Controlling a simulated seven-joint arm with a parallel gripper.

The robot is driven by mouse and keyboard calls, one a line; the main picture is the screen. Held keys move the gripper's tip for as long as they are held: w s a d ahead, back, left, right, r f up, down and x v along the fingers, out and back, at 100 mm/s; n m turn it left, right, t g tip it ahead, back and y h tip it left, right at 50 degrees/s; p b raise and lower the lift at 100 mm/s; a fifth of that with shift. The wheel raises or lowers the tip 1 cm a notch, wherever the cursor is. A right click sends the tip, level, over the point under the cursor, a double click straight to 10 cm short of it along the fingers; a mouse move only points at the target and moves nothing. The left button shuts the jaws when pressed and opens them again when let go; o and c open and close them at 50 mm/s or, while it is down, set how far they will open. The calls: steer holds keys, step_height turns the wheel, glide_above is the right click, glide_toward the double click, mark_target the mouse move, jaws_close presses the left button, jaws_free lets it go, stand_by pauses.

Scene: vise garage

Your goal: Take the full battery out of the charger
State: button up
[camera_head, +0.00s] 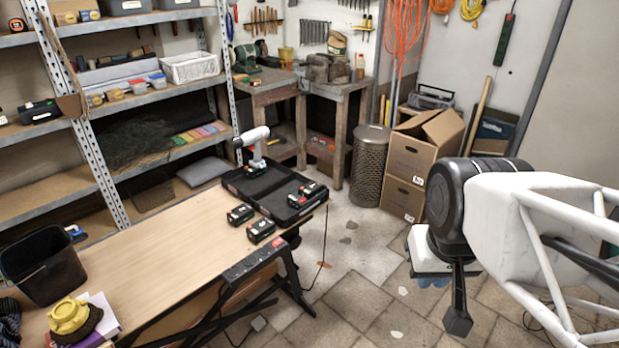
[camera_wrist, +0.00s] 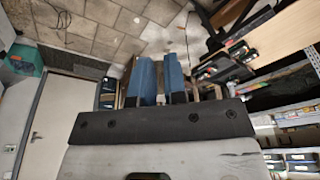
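Two dark batteries stand on the wooden table, one at the left (camera_head: 240,214) and one nearer its right edge (camera_head: 260,231). Right of them, in an open black case (camera_head: 262,190), sit dark blocky shapes (camera_head: 303,194) that may be the charger with a battery; I cannot tell them apart. No charge light is readable. My gripper (camera_head: 433,281) hangs at the right, over the floor, well away from the table. In the wrist view its two blue fingers (camera_wrist: 159,80) stand apart with a narrow gap, nothing between them.
A black bin (camera_head: 42,264) and a yellow-capped item (camera_head: 70,316) stand at the table's left end. The table's middle is clear. Cardboard boxes (camera_head: 412,165) stand on the floor behind.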

steer(key=o, duration=1.5)
steer(key=w+n+h, duration=0.4)
steer(key=w+n, duration=0.3)
steer(key=w, duration=1.5)
steer(key=w+a+f+n+h, duration=0.2)
steer(key=w+f+n, duration=0.1)
steer(key=w, duration=0.6)
steer(key=w+a+f+n+h, duration=0.2)
steer(key=w+f+n, duration=0.15)
steer(key=w, duration=0.55)
steer(key=w+a+f+n+t, duration=0.2)
steer(key=w+a+f+n, duration=0.2)
steer(key=w+a+f, duration=0.3)
steer(key=w+a+f+n+t, duration=0.3)
steer(key=w+a+f+n, duration=0.2)
steer(key=w+f, duration=0.5)
steer(key=w+a+f+n+t+h, duration=0.1)
steer(key=w+a+f+n+t, duration=0.1)
steer(key=w+a+f+n, duration=0.3)
steer(key=shift+w+a+f+t, duration=0.1)
steer(key=shift+w+a+f, duration=0.6)
steer(key=shift+f, duration=0.3)
steer(key=shift+w+a+f+t, duration=0.1)
steer(key=shift+w+a+f, duration=0.4)
steer(key=shift+a+f, duration=0.4)
steer(key=shift+w+a+f+t, duration=0.1)
steer(key=shift+w+a+f, duration=0.5)
steer(key=shift+f, duration=0.5)
